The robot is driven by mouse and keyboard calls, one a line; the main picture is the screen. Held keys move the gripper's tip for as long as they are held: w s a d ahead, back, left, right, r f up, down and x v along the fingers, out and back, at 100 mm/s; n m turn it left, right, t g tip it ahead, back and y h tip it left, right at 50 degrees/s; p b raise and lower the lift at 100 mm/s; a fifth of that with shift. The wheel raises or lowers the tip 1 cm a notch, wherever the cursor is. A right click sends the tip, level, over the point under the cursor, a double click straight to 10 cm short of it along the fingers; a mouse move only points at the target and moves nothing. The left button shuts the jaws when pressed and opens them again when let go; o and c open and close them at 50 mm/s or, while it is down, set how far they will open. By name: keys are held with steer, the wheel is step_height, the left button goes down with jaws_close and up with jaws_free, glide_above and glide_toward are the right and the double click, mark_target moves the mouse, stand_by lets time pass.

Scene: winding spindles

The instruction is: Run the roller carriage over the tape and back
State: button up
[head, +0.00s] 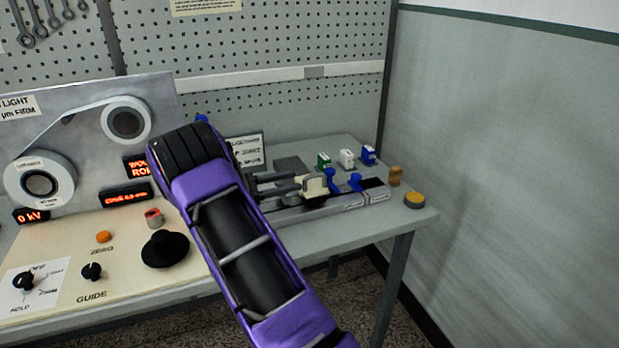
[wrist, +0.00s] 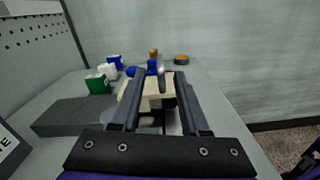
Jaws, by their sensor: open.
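The roller carriage appears to be the cream block (head: 315,187) on a low grey rail (head: 318,207) at the right of the bench. In the wrist view the cream block (wrist: 130,93) lies just beyond and under my fingers, with a grey upright piece showing between the tips. My gripper (head: 298,184) is open, its two dark fingers reaching right to the block. In the wrist view my gripper (wrist: 160,76) has its fingers on either side of the middle of the block; I cannot tell whether they touch it. The tape is not clearly visible.
Green (head: 323,160), white (head: 347,158) and blue (head: 368,155) small blocks stand behind the rail. A brown cylinder (head: 395,176) and a yellow-topped disc (head: 414,200) are near the right bench edge. A console with two reels (head: 127,122) and knobs fills the left.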

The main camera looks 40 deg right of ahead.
mark_target(310, 178)
steer(key=x, duration=0.6)
jaws_close()
stand_by(1.3)
